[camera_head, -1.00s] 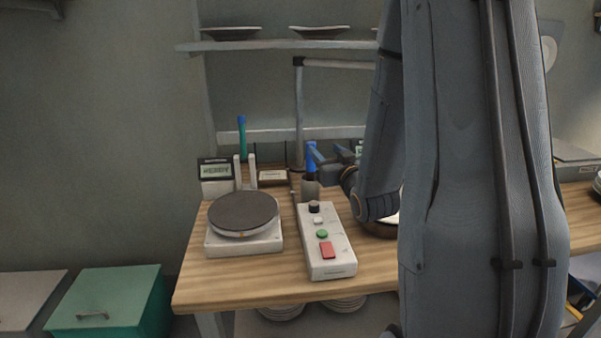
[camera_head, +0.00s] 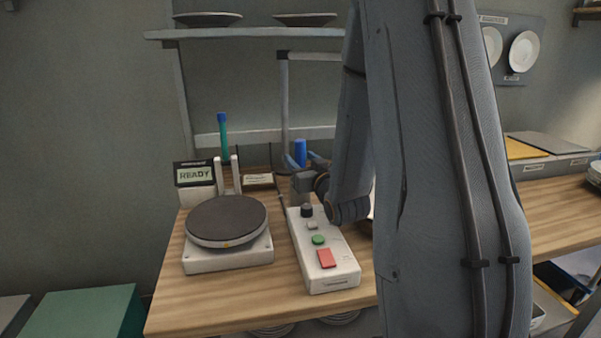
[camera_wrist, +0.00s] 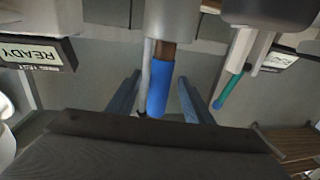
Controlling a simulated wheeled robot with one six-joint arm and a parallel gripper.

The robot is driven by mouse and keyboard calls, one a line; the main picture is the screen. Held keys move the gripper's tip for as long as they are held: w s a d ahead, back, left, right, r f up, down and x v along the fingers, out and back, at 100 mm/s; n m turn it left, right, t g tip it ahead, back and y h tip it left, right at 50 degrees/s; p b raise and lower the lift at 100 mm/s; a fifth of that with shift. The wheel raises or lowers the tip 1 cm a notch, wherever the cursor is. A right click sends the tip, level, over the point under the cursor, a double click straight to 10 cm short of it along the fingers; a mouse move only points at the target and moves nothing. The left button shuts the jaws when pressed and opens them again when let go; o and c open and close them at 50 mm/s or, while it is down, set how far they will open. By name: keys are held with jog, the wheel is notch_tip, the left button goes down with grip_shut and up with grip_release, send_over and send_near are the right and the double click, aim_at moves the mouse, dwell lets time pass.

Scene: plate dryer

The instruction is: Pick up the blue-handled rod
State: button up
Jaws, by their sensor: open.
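The blue-handled rod (camera_head: 300,150) stands upright in a grey holder (camera_head: 296,188) behind the control box. In the wrist view its blue handle (camera_wrist: 158,92) shows between my two fingers, with a brown shaft beyond it. My gripper (camera_head: 303,161) is open, with one finger on each side of the handle. It also shows in the wrist view (camera_wrist: 158,84), where a gap is visible between each finger and the handle. My arm hides part of the table to the right.
A teal rod with a blue tip (camera_head: 224,140) stands to the left, near the READY display (camera_head: 195,174). A round dark plate on a white base (camera_head: 228,258) and a control box with buttons (camera_head: 330,270) stand in front. A grey post (camera_head: 284,100) rises behind.

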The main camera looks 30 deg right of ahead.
jog(key=w, duration=0.1)
jog(key=w+p, duration=0.1)
jog(key=w, duration=0.3)
jog(key=shift+d, duration=0.3)
jog(key=shift+c, duration=0.2)
jog(key=c, duration=1.1)
